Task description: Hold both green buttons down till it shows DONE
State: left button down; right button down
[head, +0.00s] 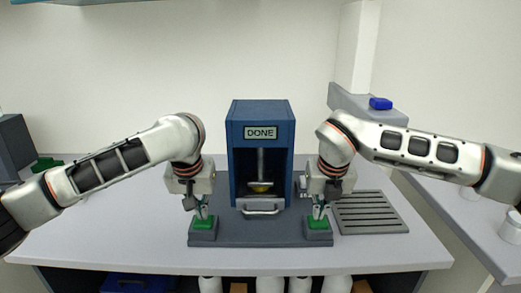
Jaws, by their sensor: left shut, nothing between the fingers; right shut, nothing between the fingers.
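The blue press rig (236,150) stands at the middle of the table, and its display (261,133) reads DONE. Inside its open front are a vertical rod and a small yellow piece (261,187). The left green button (203,223) and the right green button (318,223) sit on grey blocks at the front corners of the dark base plate. My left gripper (203,213) is shut, pointing down, with its tips at the left button. My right gripper (319,213) is shut, pointing down, with its tips at the right button. How far each button is pressed is too small to tell.
A grey slotted rack (370,213) lies right of the rig. A blue item (380,103) rests on a grey ledge at the back right. A green item (47,162) is at the far left. The table (110,235) is clear at the front left.

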pick_arm(q)
jog(key=shift+s+f, duration=0.15)
jog(key=shift+f, duration=0.25)
pick_arm(e)
jog(key=shift+s+f, duration=0.15)
jog(key=shift+f, duration=0.25)
jog(key=shift+r, duration=3.8)
